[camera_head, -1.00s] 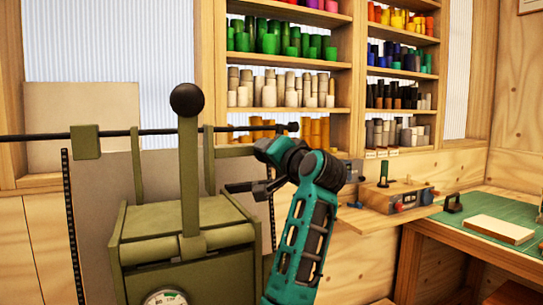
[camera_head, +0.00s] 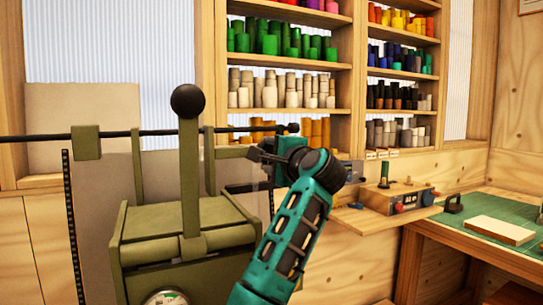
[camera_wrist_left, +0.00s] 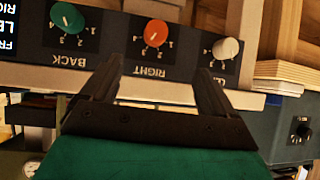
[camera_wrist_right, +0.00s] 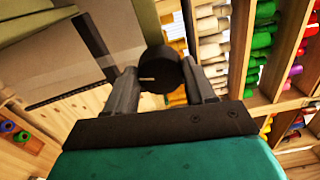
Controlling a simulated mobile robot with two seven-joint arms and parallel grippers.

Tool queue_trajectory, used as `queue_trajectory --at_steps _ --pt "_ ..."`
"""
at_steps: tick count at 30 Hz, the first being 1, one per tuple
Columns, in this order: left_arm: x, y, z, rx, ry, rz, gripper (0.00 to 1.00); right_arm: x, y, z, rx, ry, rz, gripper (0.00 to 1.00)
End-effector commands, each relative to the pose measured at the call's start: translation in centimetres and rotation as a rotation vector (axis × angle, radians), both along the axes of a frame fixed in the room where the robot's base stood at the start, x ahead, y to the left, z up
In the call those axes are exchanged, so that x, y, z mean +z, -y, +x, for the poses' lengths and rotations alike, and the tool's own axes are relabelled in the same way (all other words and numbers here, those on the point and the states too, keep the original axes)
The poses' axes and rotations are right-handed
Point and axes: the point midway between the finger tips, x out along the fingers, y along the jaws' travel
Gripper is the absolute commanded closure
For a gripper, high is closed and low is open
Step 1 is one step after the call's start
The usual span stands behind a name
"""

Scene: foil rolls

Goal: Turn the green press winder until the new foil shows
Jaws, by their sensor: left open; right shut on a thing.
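The green press (camera_head: 185,235) stands at the left of the head view, with an upright lever (camera_head: 188,160) topped by a black ball. A dark rod (camera_head: 160,132) runs across it to a small dark end piece (camera_head: 293,128). My right gripper (camera_head: 262,155) is beside the press below the rod's right end. In the right wrist view a round black knob (camera_wrist_right: 160,72) with a pale mark sits between its fingers, and the gripper is shut on it. My left gripper (camera_wrist_left: 158,78) is open and empty before a dark panel of dials; the head view does not show it.
The panel carries a green dial (camera_wrist_left: 67,18), an orange dial (camera_wrist_left: 155,33) and a pale dial (camera_wrist_left: 226,48). Shelves of coloured rolls (camera_head: 290,80) stand behind. A green-topped bench (camera_head: 475,215) is at the right. A pale sheet (camera_head: 85,112) leans behind the press.

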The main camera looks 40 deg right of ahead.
Motion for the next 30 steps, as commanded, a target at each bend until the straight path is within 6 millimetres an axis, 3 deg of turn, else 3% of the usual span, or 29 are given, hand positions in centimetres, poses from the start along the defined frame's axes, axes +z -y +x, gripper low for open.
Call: queue_trajectory --at_steps 22,23,30 --pt "-0.18 -0.03 -0.29 0.0 -0.006 0.0 0.11 -0.01 0.01 0.0 0.0 0.026 0.085 0.76" --pt "-0.18 -0.03 -0.29 0.0 -0.006 0.0 0.11 -0.01 0.01 0.0 0.0 0.026 0.085 0.44" --pt "-0.18 -0.04 -0.29 0.001 -0.006 0.0 0.11 0.0 0.02 -0.01 0.0 0.026 0.084 0.21"
